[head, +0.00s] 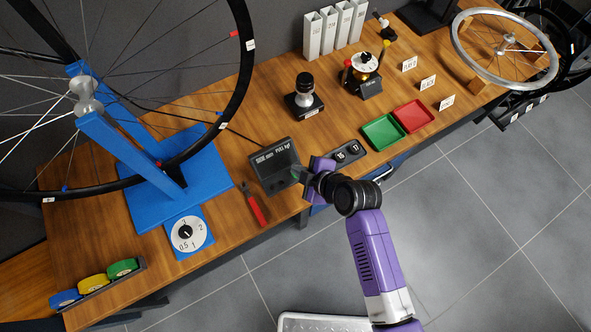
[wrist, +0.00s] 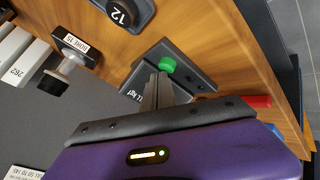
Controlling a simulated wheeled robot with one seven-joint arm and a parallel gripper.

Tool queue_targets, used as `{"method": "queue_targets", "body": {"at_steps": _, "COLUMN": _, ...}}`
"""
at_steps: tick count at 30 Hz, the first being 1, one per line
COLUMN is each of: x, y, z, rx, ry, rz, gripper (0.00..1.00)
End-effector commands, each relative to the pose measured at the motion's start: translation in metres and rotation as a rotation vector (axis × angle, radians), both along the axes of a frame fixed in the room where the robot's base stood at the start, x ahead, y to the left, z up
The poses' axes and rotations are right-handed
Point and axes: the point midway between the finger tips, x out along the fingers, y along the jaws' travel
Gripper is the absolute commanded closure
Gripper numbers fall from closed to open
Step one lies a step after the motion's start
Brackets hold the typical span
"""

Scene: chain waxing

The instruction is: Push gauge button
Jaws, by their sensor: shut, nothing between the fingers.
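In the head view, my gripper (head: 301,174) is at the gauge's right end and mostly hides the button. My gripper covers part of the gauge's face and display text in the wrist view.
A tray of dark round pieces (head: 349,152) lies just right of my gripper. A red-handled tool (head: 253,205) lies left of the gauge. A blue wheel stand (head: 175,185) is further left. Green (head: 383,132) and red (head: 413,116) trays are to the right.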

Motion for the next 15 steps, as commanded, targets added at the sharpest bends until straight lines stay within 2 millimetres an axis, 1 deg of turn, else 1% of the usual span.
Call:
{"method": "queue_targets", "body": {"at_steps": 8, "x": 0.0, "y": 0.0, "z": 0.002, "rx": 0.001, "ry": 0.0, "rz": 0.001, "gripper": 1.0}}
{"method": "queue_targets", "body": {"at_steps": 15, "x": 0.0, "y": 0.0, "z": 0.022, "rx": 0.001, "ry": 0.0, "rz": 0.001, "gripper": 1.0}}
